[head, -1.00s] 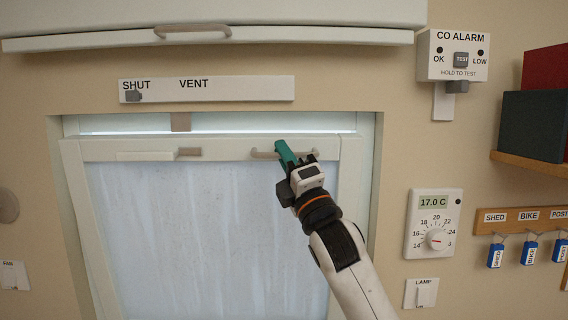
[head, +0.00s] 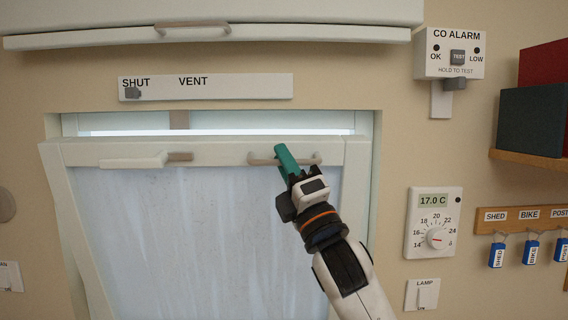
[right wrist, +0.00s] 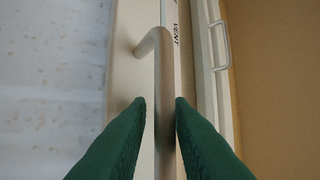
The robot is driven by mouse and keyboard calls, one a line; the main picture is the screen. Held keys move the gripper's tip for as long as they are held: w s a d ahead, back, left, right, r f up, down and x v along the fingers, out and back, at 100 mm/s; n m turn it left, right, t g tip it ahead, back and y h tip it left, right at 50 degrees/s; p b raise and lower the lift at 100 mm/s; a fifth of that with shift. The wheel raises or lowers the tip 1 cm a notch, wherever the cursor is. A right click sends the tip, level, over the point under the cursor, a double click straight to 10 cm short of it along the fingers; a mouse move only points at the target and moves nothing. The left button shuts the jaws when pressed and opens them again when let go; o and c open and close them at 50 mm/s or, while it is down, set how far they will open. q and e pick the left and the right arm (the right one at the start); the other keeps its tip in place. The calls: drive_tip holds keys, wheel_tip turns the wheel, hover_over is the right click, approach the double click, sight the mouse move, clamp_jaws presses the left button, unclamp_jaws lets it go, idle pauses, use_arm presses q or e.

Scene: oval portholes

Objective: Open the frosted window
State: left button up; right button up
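The frosted window (head: 200,230) is a pale, streaked pane in a white frame. Its top edge leans in from the wall opening, and a bright gap shows above it. A beige bar handle (head: 258,161) sits on its top rail. My right gripper (head: 286,158) has its green fingers on the handle. My left gripper is not in view.
A SHUT/VENT slider plate (head: 205,87) is above the window. A white flap with a handle (head: 205,36) is higher up. A CO alarm (head: 449,53), thermostat (head: 433,222), lamp switch (head: 422,295), shelf (head: 528,160) and key rack (head: 525,219) are on the right wall.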

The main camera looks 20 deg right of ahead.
drive_tip(key=b+v, duration=0.5)
drive_tip(key=v, duration=0.6)
drive_tip(key=shift+s+f+b, duration=0.2)
drive_tip(key=shift+b, duration=0.15)
